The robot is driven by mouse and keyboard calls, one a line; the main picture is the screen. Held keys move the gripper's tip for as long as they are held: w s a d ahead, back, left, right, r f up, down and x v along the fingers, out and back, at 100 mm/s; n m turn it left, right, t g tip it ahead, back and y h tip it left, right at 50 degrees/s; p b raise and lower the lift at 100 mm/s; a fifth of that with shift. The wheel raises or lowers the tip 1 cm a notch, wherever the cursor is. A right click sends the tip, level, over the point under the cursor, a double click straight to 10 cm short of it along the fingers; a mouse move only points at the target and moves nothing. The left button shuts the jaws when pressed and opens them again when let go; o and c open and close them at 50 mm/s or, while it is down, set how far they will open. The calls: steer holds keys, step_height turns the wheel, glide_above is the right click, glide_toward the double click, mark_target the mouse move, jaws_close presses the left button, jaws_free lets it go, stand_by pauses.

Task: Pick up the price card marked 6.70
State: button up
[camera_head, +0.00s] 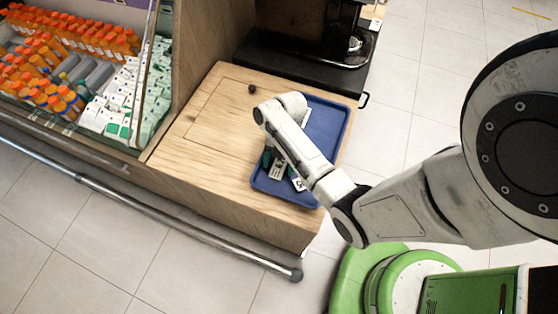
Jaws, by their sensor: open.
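My gripper (278,169) is open and points down over the left front part of the blue tray (327,125). Its dark fingers are small and partly hidden by my arm. A small white price card with dark print (277,171) shows at the fingers; whether they touch it cannot be told. A second white card (299,184) lies just right of it on the tray, partly behind my forearm. The print is too small to read, so I cannot tell which card is marked 6.70.
The tray lies on a wooden counter (205,130). A black machine (315,50) stands behind it. A chilled case with orange bottles (75,35) and white cartons (125,95) is at the left. A metal rail (170,220) runs along the floor in front.

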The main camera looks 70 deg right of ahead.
steer(key=c, duration=1.1)
steer(key=shift+c, duration=0.2)
